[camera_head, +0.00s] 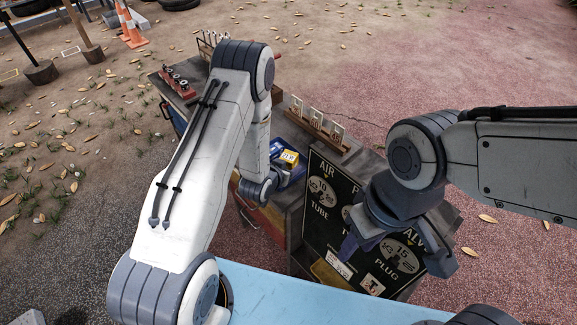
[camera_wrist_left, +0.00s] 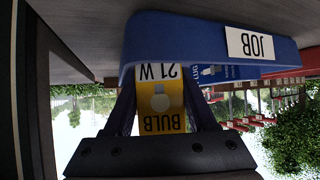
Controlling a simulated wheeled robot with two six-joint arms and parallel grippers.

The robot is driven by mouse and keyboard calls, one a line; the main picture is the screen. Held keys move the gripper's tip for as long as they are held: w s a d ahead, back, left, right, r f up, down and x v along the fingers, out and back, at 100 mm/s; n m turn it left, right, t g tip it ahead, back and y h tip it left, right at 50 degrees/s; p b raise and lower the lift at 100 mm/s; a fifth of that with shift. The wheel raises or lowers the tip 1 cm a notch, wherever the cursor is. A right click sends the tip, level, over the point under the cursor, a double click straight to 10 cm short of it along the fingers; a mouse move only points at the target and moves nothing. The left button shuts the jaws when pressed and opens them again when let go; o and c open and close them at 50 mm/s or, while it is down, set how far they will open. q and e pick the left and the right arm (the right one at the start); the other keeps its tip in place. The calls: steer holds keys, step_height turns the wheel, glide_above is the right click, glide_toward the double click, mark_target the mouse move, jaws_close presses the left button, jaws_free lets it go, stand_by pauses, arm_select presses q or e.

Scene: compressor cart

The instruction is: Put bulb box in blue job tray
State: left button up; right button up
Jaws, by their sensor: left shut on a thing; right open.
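The bulb box (camera_wrist_left: 160,105) is yellow and white, lettered BULB and 21 W, and shows upside down in the left wrist view. My left gripper (camera_wrist_left: 158,92) is shut on it, one finger on each side. The blue job tray (camera_wrist_left: 194,40) carries a white JOB label; its front wall covers the far end of the box. I cannot tell whether the box touches the tray floor. In the head view the tray (camera_head: 292,177) is partly hidden by my left arm, as are the left fingers. My right gripper (camera_head: 395,252) is open and empty before a black board.
A blue box (camera_wrist_left: 225,73) shows in the tray behind the JOB wall. The black lettered board (camera_head: 330,205) stands right of the tray. A wooden rack with white cards (camera_head: 318,122) is behind it. A red tray of parts (camera_head: 178,83) sits at the cart's far left.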

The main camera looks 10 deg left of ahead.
arm_select(q)
steer(key=shift+f, duration=0.15)
steer(key=o, duration=1.1)
steer(key=shift+c, duration=0.2)
steer(key=shift+s+r, duration=0.1)
steer(key=shift+r, duration=0.15)
steer(key=v, duration=0.7)
steer(key=shift+b, duration=0.35)
steer(key=shift+p+v, duration=2.4)
steer(key=shift+p, duration=0.3)
